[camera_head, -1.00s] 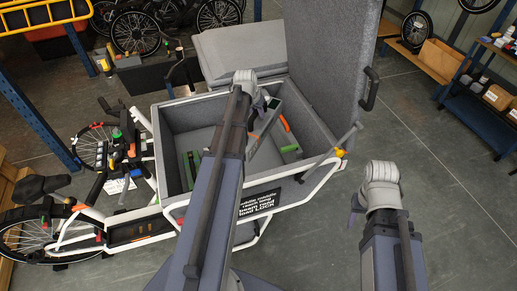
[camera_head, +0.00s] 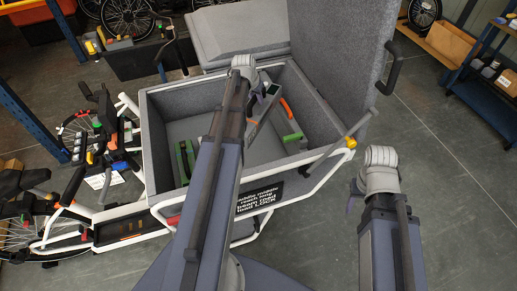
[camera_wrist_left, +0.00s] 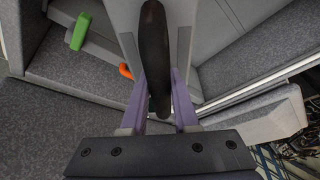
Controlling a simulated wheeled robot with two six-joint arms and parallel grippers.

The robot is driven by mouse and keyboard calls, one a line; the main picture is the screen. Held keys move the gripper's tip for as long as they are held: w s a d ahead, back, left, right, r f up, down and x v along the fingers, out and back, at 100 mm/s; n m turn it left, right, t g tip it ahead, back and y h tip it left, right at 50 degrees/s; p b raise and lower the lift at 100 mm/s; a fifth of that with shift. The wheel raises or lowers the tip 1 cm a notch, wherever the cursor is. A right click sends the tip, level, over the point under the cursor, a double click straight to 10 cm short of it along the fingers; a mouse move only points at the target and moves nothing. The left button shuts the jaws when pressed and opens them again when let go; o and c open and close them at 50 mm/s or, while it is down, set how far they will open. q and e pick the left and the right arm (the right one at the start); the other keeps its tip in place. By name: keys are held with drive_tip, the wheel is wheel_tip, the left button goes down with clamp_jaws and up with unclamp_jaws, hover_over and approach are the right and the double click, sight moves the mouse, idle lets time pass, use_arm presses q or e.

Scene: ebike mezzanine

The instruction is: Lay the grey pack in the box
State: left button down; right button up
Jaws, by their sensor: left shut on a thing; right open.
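The box (camera_head: 159,136) is a grey felt-lined cargo box on a white-framed bike, with its lid open. My left gripper (camera_head: 258,84) reaches over the box's back right part. In the left wrist view the left gripper (camera_wrist_left: 160,108) is shut on a black handle (camera_wrist_left: 154,50). The handle seems to belong to the grey pack (camera_head: 261,117), a long grey piece slanting within the box's outline; I cannot tell whether it touches the floor. My arm hides part of it. My right gripper (camera_head: 362,196) is outside the box at the right, its fingers mostly hidden.
Inside the box are green pieces (camera_head: 186,160) at the left, another green piece (camera_head: 293,137) at the right, and an orange piece (camera_head: 287,108). The raised grey lid (camera_head: 338,55) stands behind at the right. A bar with a yellow joint (camera_head: 350,142) juts from the right rim.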

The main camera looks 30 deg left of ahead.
use_arm(q)
wheel_tip(320, 180, down, 24)
drive_tip(key=b, duration=2.3)
drive_tip(key=shift+r+b, duration=0.15)
drive_tip(key=shift+b, duration=0.25)
wheel_tip(320, 180, down, 4)
drive_tip(key=b, duration=0.4)
drive_tip(key=c, duration=0.7)
unclamp_jaws()
drive_tip(key=shift+s, duration=0.1)
